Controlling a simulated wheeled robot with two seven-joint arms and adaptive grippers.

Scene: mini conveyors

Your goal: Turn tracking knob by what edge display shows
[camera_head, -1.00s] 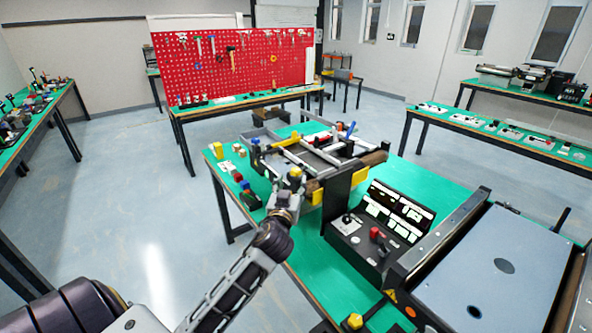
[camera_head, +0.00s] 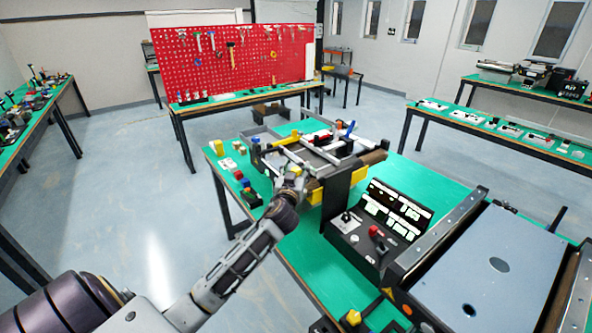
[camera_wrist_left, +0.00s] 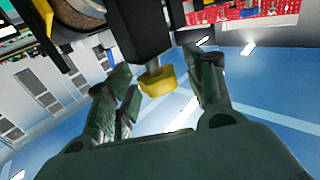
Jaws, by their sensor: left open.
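In the head view my left gripper (camera_head: 291,183) is at the near left corner of the mini conveyor (camera_head: 338,187), and partly hides that corner. A black control box (camera_head: 364,240) with a lit display panel (camera_head: 395,208) stands to the right; its text is too small to read. My right gripper is not in view.
A red knob (camera_head: 374,231) is on the control box. A larger conveyor with a grey bed (camera_head: 480,270) fills the right. Small coloured blocks (camera_head: 240,178) lie on the green table (camera_head: 310,255) left of the gripper. A red pegboard (camera_head: 232,60) stands behind.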

